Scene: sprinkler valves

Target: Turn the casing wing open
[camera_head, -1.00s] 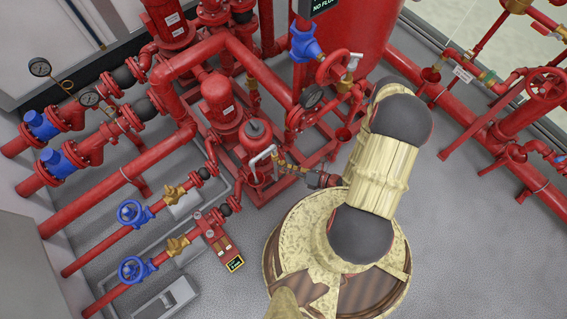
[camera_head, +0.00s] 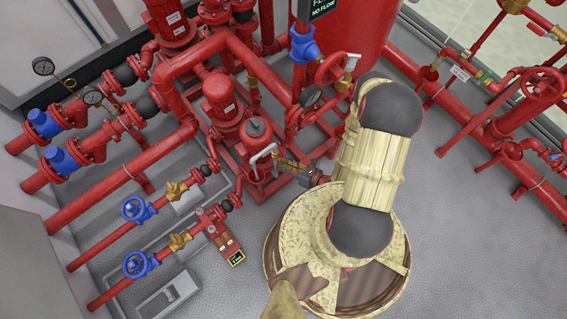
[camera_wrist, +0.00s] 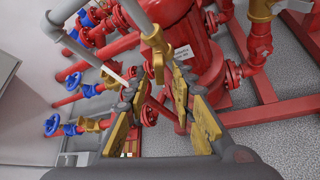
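A brass fitting (camera_wrist: 152,40) on a grey pipe shows at the upper middle of the wrist view, in front of the red pump casing (camera_wrist: 207,72). Its small lower brass part hangs just beyond my fingertips; I cannot tell which piece is the wing or how it is turned. My gripper (camera_wrist: 162,86) has its two gold-and-black fingers spread apart, with nothing clearly held between them. In the head view my gripper (camera_head: 286,164) is small, beside the red pump (camera_head: 257,140) with the bent white pipe (camera_head: 264,152); my arm hides part of it.
Red pipes with blue handwheels (camera_head: 136,208) (camera_head: 138,264) run at the left. A large red tank (camera_head: 345,40) stands behind. A red handwheel (camera_head: 333,69) is close to my arm. Grey floor (camera_head: 455,215) is clear at the right.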

